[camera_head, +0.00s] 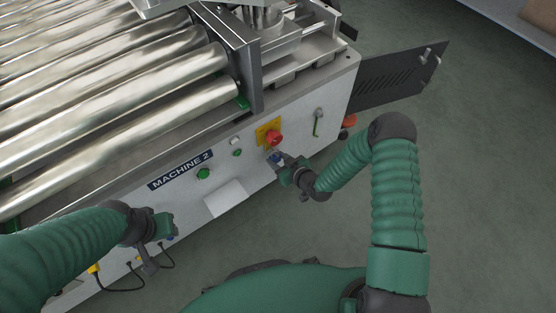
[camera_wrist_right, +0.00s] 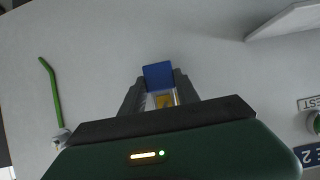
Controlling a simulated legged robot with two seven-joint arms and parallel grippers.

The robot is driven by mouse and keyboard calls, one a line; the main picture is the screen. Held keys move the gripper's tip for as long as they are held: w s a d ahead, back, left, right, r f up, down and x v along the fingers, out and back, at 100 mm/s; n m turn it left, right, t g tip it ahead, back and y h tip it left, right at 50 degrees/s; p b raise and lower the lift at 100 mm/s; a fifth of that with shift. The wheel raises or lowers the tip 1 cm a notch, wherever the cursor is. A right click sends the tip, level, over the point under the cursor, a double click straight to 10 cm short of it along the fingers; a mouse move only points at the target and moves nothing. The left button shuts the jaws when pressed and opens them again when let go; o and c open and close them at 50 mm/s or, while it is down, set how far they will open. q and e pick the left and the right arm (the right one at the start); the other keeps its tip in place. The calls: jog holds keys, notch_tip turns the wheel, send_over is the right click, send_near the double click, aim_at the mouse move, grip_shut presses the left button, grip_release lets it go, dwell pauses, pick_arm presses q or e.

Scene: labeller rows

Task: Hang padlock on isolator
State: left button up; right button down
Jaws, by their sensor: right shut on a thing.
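My right gripper (camera_head: 283,164) is shut on the blue padlock (camera_wrist_right: 158,75), in front of the machine's side panel. The padlock's blue body shows between the fingertips in the right wrist view, and a bit of blue shows at the fingertips in the head view. A yellow patch lies between the fingers; I cannot tell what it belongs to. The isolator (camera_head: 273,138), a red knob on a yellow plate, sits just above the gripper in the head view. Whether the padlock touches it is unclear. My left gripper (camera_head: 149,266) is low at the left; its jaw opening is not clear.
A green lever (camera_head: 317,124) is right of the isolator; it also shows in the right wrist view (camera_wrist_right: 50,92). A white shelf (camera_head: 226,198) and a green button (camera_head: 203,174) are to the left. Cables hang near my left gripper. Rollers (camera_head: 110,100) lie above.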

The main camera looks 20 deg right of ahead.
jog(key=c, duration=0.8)
grip_release()
jog(key=s+d+r+g+h+p, duration=0.25)
jog(key=s+d+r+p, duration=0.45)
jog(key=s+r, duration=0.5)
jog(key=s+a+r+m+g+h+p, duration=0.1)
jog(key=s+a+r+m+g, duration=0.15)
jog(key=s+r, duration=0.45)
jog(key=s+a+r+m+g+h, duration=0.15)
jog(key=s+r+g, duration=0.3)
jog(key=r, duration=0.45)
jog(key=shift+t+y, duration=0.35)
jog(key=shift+y, duration=0.05)
jog(key=w+p+v, duration=0.1)
jog(key=p+v, duration=0.8)
jog(key=w+p+v, duration=0.2)
jog(key=p+v, duration=0.6)
jog(key=p, duration=0.1)
jog(key=w+r+p+v, duration=0.1)
jog(key=w+p+v, duration=0.1)
jog(key=p+v, duration=0.7)
jog(key=shift+w+d+r, duration=0.15)
jog(key=shift+d+r, duration=0.2)
jog(key=shift+r, duration=0.15)
